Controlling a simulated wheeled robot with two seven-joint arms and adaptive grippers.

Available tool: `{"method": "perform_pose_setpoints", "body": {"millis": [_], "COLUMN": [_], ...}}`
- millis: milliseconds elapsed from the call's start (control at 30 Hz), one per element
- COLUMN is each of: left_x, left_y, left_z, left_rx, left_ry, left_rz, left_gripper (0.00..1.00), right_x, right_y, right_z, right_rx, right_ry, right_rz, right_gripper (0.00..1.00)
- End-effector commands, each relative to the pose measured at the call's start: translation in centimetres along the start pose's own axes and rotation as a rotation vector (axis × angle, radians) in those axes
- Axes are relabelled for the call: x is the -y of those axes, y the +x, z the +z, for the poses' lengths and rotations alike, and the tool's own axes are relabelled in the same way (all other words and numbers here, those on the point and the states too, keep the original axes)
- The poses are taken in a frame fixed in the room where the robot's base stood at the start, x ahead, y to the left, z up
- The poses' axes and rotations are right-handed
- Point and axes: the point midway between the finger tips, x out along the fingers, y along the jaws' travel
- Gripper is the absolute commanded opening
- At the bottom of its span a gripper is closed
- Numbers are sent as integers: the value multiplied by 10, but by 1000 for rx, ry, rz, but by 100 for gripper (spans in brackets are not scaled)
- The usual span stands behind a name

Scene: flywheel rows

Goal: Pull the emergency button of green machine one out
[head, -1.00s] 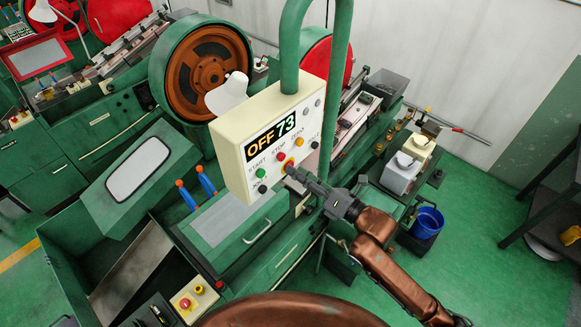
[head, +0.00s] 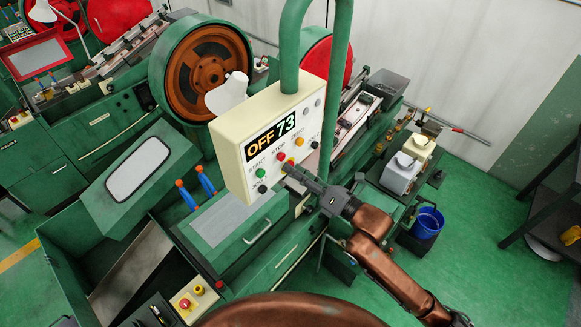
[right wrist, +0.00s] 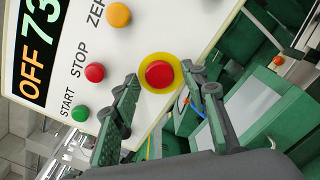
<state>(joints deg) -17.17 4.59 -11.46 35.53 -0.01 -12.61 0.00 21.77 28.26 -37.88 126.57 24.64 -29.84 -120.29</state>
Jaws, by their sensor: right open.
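The cream control panel (head: 236,172) hangs from a green post and reads OFF 73. Its emergency button is red on a yellow ring (right wrist: 159,74) in the right wrist view. In the head view the emergency button (head: 290,161) is partly hidden by my fingertips. My right gripper (head: 288,170) is open in front of the panel. In the right wrist view its two green-grey fingers (right wrist: 158,84) are apart, one on each side of the button, with their tips close to it. Whether they touch it I cannot tell. My left gripper is not in view.
A green start button (right wrist: 80,114), a red stop button (right wrist: 95,72) and an orange zero button (right wrist: 118,15) sit near the emergency button. The green post (head: 294,50) rises behind the panel. A small box with another red button (head: 185,303) is at lower left.

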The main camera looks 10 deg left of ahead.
Motion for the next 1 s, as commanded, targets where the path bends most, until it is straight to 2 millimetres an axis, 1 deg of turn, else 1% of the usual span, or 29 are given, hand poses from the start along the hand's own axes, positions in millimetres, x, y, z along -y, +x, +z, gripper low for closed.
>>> {"method": "perform_pose_setpoints", "body": {"millis": [633,1000], "left_x": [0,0], "left_y": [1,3], "left_z": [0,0], "left_rx": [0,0], "left_ry": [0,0], "left_rz": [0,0], "left_gripper": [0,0], "right_x": [0,0], "right_y": [8,6], "right_z": [0,0], "right_rx": [0,-1], "right_ry": [-1,-2], "right_rz": [0,0], "right_gripper": [41,41]}}
